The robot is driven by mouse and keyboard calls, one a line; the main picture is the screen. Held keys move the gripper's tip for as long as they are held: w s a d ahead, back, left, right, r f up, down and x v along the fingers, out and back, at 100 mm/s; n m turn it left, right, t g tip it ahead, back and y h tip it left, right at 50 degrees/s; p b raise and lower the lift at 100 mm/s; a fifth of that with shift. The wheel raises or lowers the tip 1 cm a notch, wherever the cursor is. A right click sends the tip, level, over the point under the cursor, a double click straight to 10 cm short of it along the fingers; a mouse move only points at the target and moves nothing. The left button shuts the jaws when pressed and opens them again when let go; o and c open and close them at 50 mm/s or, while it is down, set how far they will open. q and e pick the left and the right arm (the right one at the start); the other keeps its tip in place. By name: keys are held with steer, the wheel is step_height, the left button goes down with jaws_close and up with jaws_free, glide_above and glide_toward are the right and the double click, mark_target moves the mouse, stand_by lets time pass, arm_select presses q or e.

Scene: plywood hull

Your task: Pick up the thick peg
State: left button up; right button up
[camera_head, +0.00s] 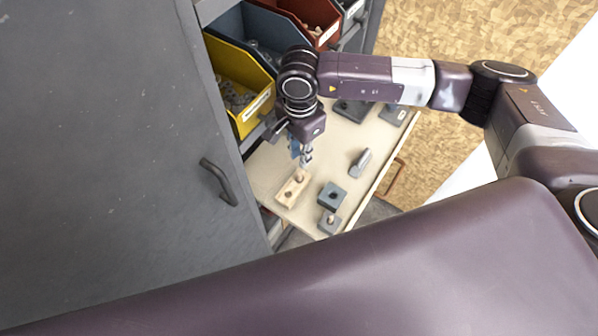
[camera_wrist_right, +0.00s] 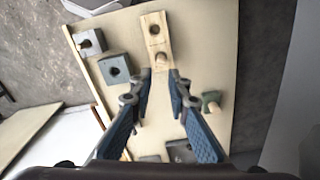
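A pale wooden block (camera_head: 289,194) lies on the shelf board, with a round light wooden peg (camera_head: 300,176) at its end nearest my gripper. The block also shows in the right wrist view (camera_wrist_right: 154,42), with an open hole at its far end; the peg (camera_wrist_right: 160,59) stands at the near end. I cannot tell its thickness for sure. My right gripper (camera_head: 304,161) points down just above this peg. In the wrist view its fingers (camera_wrist_right: 161,76) are apart, with nothing visible between the pads; the peg is just beyond the tips. My left gripper is not in view.
A grey block with a hole (camera_head: 332,195) and a smaller one with a peg (camera_head: 330,222) lie right of the wooden block. A grey piece (camera_head: 361,161) lies farther back. A yellow bin (camera_head: 241,85) and a grey cabinet door (camera_head: 100,150) border the left.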

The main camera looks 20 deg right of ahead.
mark_target(300, 173)
step_height(300, 173, down, 4)
steer(key=shift+r+p, duration=0.25)
steer(key=shift+p, duration=0.15)
step_height(300, 173, down, 2)
steer(key=shift+w+f, duration=0.1)
step_height(300, 173, down, 4)
steer(key=shift+f+p, duration=0.1)
steer(key=shift+p, duration=0.75)
steer(key=shift+f, duration=0.3)
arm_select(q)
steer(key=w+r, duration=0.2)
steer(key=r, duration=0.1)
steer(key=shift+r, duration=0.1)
arm_select(e)
steer(key=shift+c, duration=0.3)
steer(key=shift+c, duration=1.2)
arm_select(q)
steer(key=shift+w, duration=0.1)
arm_select(e)
steer(key=shift+c, duration=0.4)
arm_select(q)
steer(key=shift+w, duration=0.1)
